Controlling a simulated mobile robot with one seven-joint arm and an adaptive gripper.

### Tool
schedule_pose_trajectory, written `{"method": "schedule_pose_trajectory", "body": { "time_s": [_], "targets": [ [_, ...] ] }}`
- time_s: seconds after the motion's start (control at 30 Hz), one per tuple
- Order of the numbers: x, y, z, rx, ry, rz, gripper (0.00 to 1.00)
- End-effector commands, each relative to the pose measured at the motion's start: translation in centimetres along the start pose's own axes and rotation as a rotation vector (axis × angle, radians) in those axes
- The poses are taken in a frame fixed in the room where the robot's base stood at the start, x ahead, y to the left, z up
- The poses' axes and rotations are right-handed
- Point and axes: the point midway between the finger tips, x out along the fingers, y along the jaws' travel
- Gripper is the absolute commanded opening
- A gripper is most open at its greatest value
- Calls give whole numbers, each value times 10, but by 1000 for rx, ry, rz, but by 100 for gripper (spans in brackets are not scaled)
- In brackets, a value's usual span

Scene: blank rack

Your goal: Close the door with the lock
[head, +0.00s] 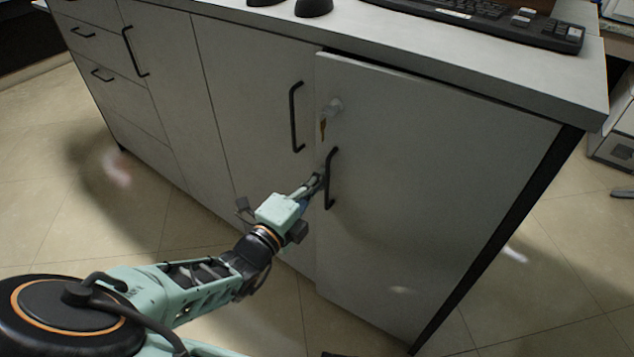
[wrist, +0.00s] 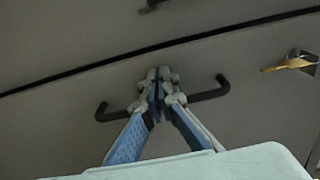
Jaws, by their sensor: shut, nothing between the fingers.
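The grey door with the lock (head: 430,180) is the rightmost door of the cabinet. Its left edge stands slightly proud of the neighbouring door, with a narrow dark gap along the top, so it looks slightly ajar. A lock with a hanging key (head: 330,108) is near its upper left corner; the key also shows at the right of the wrist view (wrist: 288,65). Below it is a black bar handle (head: 331,185). My gripper (head: 318,181) is shut with its fingertips at the middle of this handle (wrist: 208,94); whether they touch it, I cannot tell.
The neighbouring door (head: 250,110) has its own black handle (head: 295,118) close to the left. The countertop (head: 400,45) above overhangs slightly and carries a keyboard (head: 480,20). Drawers (head: 105,60) are at the far left. The tiled floor (head: 60,190) in front is clear.

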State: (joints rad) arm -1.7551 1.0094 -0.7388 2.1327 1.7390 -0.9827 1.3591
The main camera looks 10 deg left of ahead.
Motion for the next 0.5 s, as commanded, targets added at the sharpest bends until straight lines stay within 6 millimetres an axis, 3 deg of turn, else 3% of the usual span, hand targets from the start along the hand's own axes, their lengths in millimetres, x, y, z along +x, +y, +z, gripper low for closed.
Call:
{"method": "schedule_pose_trajectory", "body": {
  "time_s": [0.2,0.5],
  "targets": [
    [25,2,1,3,71,2,0],
    [36,-1,1,0,98,-1,0]
  ]
}}
